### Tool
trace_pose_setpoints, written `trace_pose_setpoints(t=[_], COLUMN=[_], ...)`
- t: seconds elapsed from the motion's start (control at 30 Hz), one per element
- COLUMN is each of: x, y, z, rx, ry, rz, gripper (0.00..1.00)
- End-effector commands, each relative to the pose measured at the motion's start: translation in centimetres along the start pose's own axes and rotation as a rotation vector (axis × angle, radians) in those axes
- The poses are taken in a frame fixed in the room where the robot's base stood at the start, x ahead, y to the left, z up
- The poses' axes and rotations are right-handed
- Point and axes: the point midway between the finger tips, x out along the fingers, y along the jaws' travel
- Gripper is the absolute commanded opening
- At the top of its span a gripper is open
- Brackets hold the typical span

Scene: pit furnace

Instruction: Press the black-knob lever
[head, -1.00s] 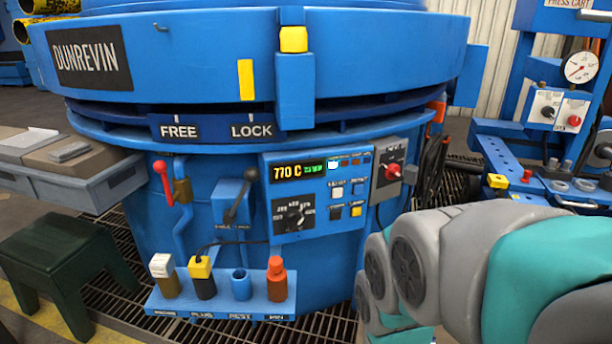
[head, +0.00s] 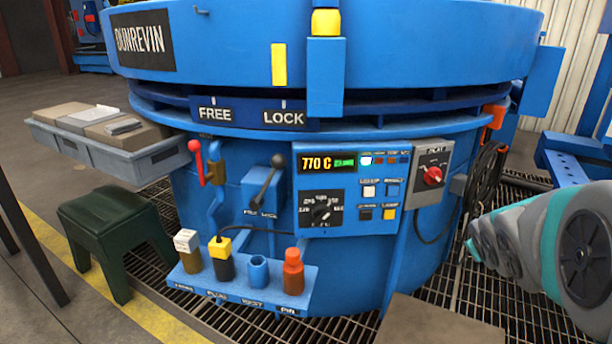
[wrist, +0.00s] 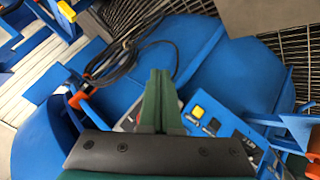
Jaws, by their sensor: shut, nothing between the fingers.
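The black-knob lever (head: 264,180) is on a blue box on the furnace front, left of the control panel. Its dark arm slants up to the right and ends in a black knob. A red-knob lever (head: 196,157) stands to its left on a brass fitting. In the wrist view my gripper (wrist: 158,80) shows as two green fingers pressed together, with nothing between them. Behind them is the control panel (wrist: 222,128), partly hidden by my gripper. My gripper is not visible in the head view, where only my arm shows at the lower right. I cannot make out the black-knob lever in the wrist view.
The panel (head: 350,180) reads 770 C, with a grey box (head: 431,172) bearing a red knob beside it. A rack (head: 240,292) with coloured items sticks out below the lever. A green stool (head: 115,225) stands left. Black cables (head: 485,175) hang at right.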

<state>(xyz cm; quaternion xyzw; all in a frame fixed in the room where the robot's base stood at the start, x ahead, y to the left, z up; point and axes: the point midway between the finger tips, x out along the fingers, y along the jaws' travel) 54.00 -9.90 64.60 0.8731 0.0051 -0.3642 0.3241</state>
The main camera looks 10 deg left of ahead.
Motion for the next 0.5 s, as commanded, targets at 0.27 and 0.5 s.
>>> trace_pose_setpoints(t=[0.27, 0.5], x=[3.4, 4.5], y=[2.1, 1.4], z=[-8.0, -14.5], rx=[-0.222, -0.411], ry=[0.292, 0.555], rz=[0.098, 0.148], gripper=[0.0, 0.0])
